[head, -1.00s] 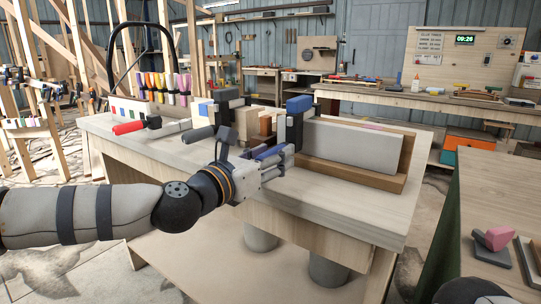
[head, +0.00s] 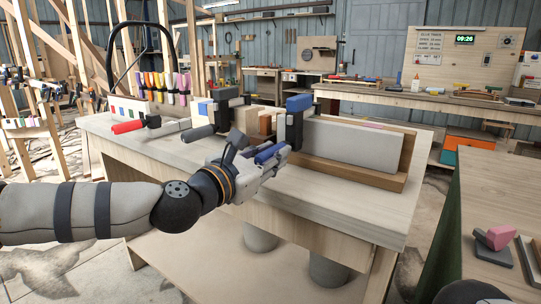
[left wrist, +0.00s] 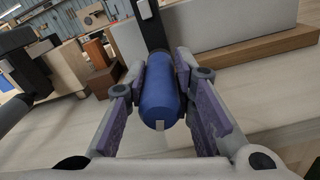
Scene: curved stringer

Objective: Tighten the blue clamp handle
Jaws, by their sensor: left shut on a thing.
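The blue clamp handle (head: 268,154) points out from the bench toward my left arm. In the left wrist view the rounded blue handle (left wrist: 160,95) lies between the two purple-padded fingers. My left gripper (head: 280,153) is shut on this handle, with one finger on each side of it. The handle's clamp (head: 297,122) has a dark upright bar and a blue block on top, and stands against a long grey board (head: 350,145). The fingers partly hide the handle in the head view. My right gripper is not in view.
A dark-handled clamp (head: 198,133) and a red-handled clamp (head: 128,127) lie to the left on the workbench (head: 350,205). A brown wooden strip (head: 345,174) runs under the grey board. The bench front is clear. A side table (head: 490,205) holds a pink block (head: 499,238).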

